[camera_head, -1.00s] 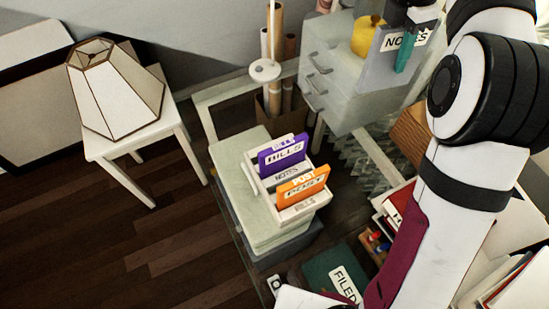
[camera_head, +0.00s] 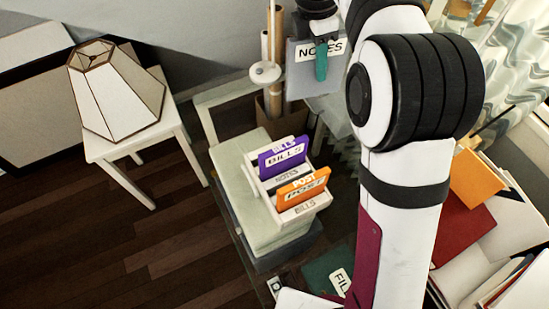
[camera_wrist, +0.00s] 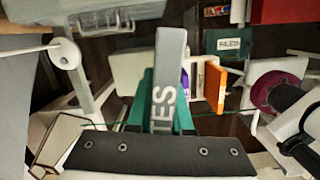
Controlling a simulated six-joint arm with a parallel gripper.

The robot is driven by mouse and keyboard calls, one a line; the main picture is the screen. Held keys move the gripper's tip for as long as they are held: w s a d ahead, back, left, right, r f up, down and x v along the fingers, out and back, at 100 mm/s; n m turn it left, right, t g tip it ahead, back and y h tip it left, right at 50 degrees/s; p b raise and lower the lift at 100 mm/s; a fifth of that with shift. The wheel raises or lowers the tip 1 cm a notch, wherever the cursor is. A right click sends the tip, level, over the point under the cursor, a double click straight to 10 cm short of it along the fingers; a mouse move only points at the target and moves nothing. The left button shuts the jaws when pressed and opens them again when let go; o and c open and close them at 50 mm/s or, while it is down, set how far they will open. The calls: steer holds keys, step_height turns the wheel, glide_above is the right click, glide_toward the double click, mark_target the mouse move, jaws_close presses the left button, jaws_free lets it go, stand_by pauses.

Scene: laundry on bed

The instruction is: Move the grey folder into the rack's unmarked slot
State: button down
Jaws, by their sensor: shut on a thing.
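The grey folder (camera_head: 303,82) has a white NOTES label and hangs upright in the air, behind and above the rack in the head view. My gripper (camera_head: 321,60), with teal fingers, is shut on its upper part. In the wrist view the folder (camera_wrist: 171,70) stands between the fingers (camera_wrist: 163,112). The white rack (camera_head: 312,207) holds a purple BILLS folder (camera_head: 283,157) towards the back and an orange POST folder (camera_head: 304,187) towards the front. Rack labels NOTES and BILLS show; I cannot make out an unmarked slot. The folder is clear of the rack.
The rack stands on a pale green cabinet top (camera_head: 237,160). A lamp (camera_head: 115,90) sits on a white side table at left. Papers and folders (camera_head: 500,235) are piled at right.

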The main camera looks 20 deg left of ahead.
steer(key=s+a+f, duration=0.2)
steer(key=f, duration=0.5)
steer(key=s+a+f+n, duration=0.1)
steer(key=s+a+f, duration=0.1)
steer(key=f, duration=0.5)
steer(key=s+a+f+n, duration=0.1)
steer(key=s+a+f, duration=0.1)
steer(key=f, duration=0.4)
steer(key=shift+s+f, duration=0.4)
steer(key=shift+s, duration=0.4)
steer(key=shift+f, duration=0.1)
steer(key=c, duration=0.8)
jaws_free()
steer(key=shift+c, duration=0.2)
